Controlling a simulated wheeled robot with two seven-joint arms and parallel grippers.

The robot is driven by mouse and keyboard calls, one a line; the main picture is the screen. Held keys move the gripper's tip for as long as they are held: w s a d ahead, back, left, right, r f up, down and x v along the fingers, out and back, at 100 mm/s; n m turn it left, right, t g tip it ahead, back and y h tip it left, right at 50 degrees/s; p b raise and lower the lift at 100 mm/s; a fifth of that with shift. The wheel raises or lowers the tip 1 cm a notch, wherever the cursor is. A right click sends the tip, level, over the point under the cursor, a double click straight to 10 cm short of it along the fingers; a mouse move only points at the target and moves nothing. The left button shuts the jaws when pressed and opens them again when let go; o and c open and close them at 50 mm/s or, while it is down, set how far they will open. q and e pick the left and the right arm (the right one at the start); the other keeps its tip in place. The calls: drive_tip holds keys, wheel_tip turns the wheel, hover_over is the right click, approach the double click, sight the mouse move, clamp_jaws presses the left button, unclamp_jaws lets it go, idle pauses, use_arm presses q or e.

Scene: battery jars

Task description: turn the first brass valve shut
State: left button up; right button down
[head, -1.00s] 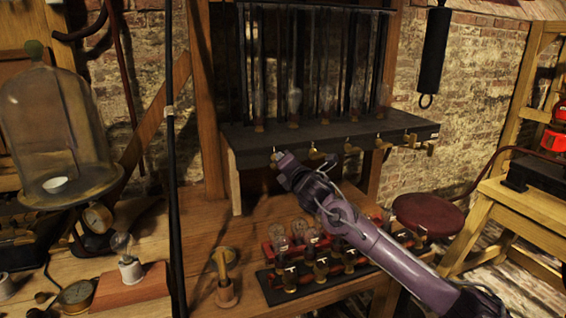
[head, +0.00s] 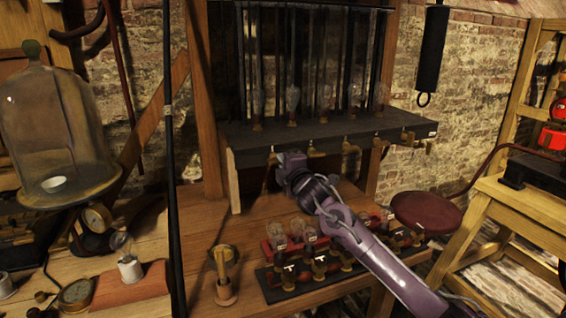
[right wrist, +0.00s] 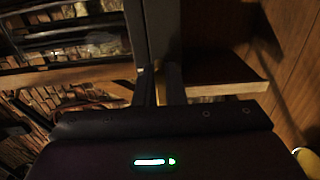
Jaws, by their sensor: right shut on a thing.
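Several small brass valves line the front edge of a dark shelf (head: 330,135). The first brass valve (head: 271,158) is at the left end, partly hidden behind my right gripper. My right gripper (head: 281,160) reaches it from the lower right, its fingertips mostly hidden in the head view. In the right wrist view the two dark fingers (right wrist: 160,88) are close together, with a small bit of brass (right wrist: 157,66) between their tips. The gripper is shut on the valve. The valve handle's angle is hidden. My left gripper is not in view.
Other brass valves (head: 350,148) continue to the right along the shelf. Below stands a rack (head: 290,292) with glass bulbs and brass fittings. A glass bell jar (head: 50,120) stands at the left, a dark upright pole (head: 172,200) nearer, a round red stool (head: 427,212) at right.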

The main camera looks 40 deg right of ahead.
drive_tip(key=shift+f, duration=0.1)
idle(0.3)
drive_tip(key=c, duration=1.5)
unclamp_jaws()
drive_tip(key=b+v, duration=0.1)
drive_tip(key=v, duration=0.7)
drive_tip(key=shift+b, duration=0.4)
